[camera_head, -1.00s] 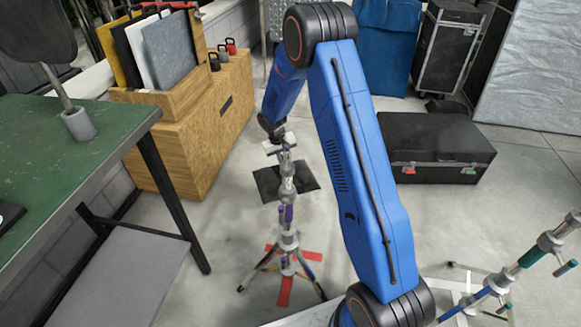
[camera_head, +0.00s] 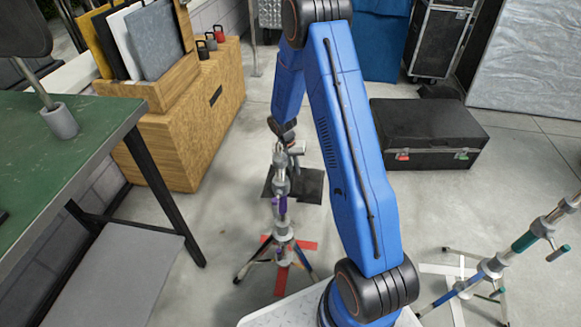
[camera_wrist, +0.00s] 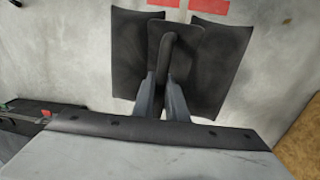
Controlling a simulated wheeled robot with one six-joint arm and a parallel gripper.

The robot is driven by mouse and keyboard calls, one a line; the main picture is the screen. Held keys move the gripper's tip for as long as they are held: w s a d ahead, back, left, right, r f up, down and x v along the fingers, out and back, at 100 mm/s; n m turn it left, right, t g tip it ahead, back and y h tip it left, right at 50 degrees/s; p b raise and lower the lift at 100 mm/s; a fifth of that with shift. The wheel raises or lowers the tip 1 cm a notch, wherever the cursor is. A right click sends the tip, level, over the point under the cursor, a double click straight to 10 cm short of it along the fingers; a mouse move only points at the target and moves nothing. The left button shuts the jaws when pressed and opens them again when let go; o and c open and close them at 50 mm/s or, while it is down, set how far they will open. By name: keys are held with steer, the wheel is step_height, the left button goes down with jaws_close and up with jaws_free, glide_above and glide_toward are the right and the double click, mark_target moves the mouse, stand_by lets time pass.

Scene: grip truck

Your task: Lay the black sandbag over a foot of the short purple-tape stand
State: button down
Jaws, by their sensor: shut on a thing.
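The short stand with purple tape (camera_head: 283,206) stands upright in front of me, its legs spread over red tape on the floor. The black sandbag (camera_head: 312,187) is just behind it, apart from its feet, flat with two lobes. In the wrist view the sandbag (camera_wrist: 222,62) hangs or lies with its lobes either side of a middle strap. My gripper (camera_wrist: 163,100) is shut on its handle. In the head view the stand and arm mostly hide my fingers. I cannot tell whether the sandbag touches the floor.
A green-topped table (camera_head: 70,130) stands at left, with a wooden cabinet (camera_head: 190,130) behind it. A black case (camera_head: 430,135) is at right rear. A stand with green tape (camera_head: 524,241) is at front right. Bare floor lies between the purple-tape stand and the cabinet.

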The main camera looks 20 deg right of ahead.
mark_target(287, 170)
step_height(287, 170, down, 12)
stand_by(1.6)
step_height(287, 170, down, 6)
steer(key=shift+f, duration=0.2)
stand_by(3.6)
steer(key=c, duration=1.7)
jaws_free()
steer(key=a+r, duration=0.1)
steer(key=r, duration=0.4)
steer(key=w+a+r, duration=0.1)
steer(key=r, duration=0.5)
steer(key=w+r, duration=0.1)
steer(key=r, duration=0.5)
steer(key=shift+a+r, duration=0.15)
steer(key=shift+a, duration=0.25)
